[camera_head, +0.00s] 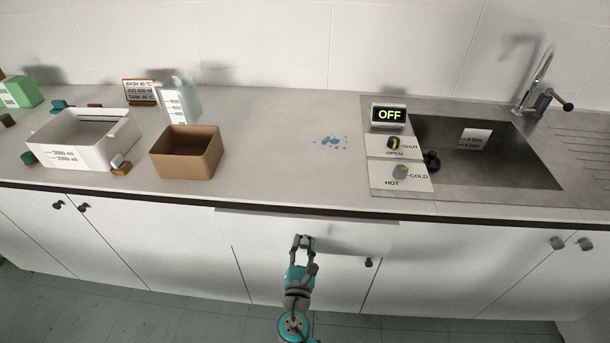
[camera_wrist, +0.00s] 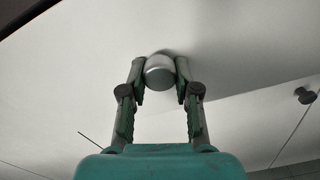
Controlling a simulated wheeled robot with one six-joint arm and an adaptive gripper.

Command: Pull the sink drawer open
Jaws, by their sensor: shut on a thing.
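The drawer front (camera_head: 350,236) is a wide white panel under the counter edge, left of and below the sink (camera_head: 490,165). It also fills much of the wrist view (camera_wrist: 240,55). Its top edge seems to stand slightly forward of the neighbouring fronts, but how far is hard to tell. My gripper (camera_head: 303,242) is at the middle of this front. In the wrist view its two fingers are shut on a round silver knob (camera_wrist: 159,72), one finger on each side.
A cupboard door with a dark knob (camera_head: 368,262) is below right of my gripper. The counter (camera_head: 270,130) above carries a brown box (camera_head: 187,165), a white tub (camera_head: 125,140) and a control panel (camera_head: 400,182) with an OFF display (camera_head: 389,115). Grey floor (camera_head: 150,310) lies in front.

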